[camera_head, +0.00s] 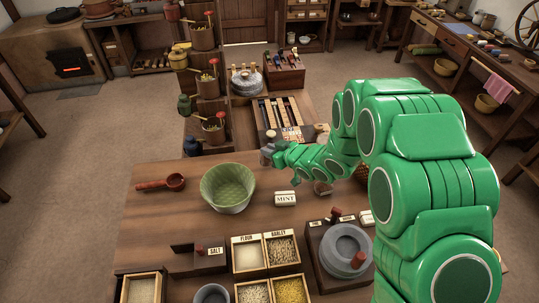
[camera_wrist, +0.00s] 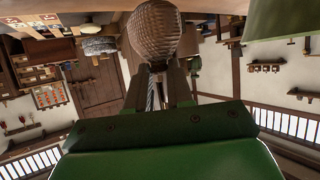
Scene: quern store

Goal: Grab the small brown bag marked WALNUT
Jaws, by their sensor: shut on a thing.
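In the wrist view, a rounded brown bag (camera_wrist: 155,28) with a coarse woven surface is at the tips of my gripper (camera_wrist: 158,72). The two dark fingers are closed on its narrow gathered neck. The wrist picture is upside down, so the bag hangs below the fingers. No lettering shows on the side facing the camera, so I cannot read WALNUT. In the head view, my gripper (camera_head: 274,150) is at the left end of the green arm, above the table's far part. The bag is small and hard to make out there.
The wooden table (camera_head: 150,215) holds a green bucket (camera_head: 228,188), a red ladle (camera_head: 162,184), a white MINT packet (camera_head: 286,198), grain bins (camera_head: 248,254) and a grey quern (camera_head: 346,250). A stepped stand with pots (camera_head: 212,110) rises behind at left. A brown patterned thing (camera_head: 362,173) is partly behind my arm.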

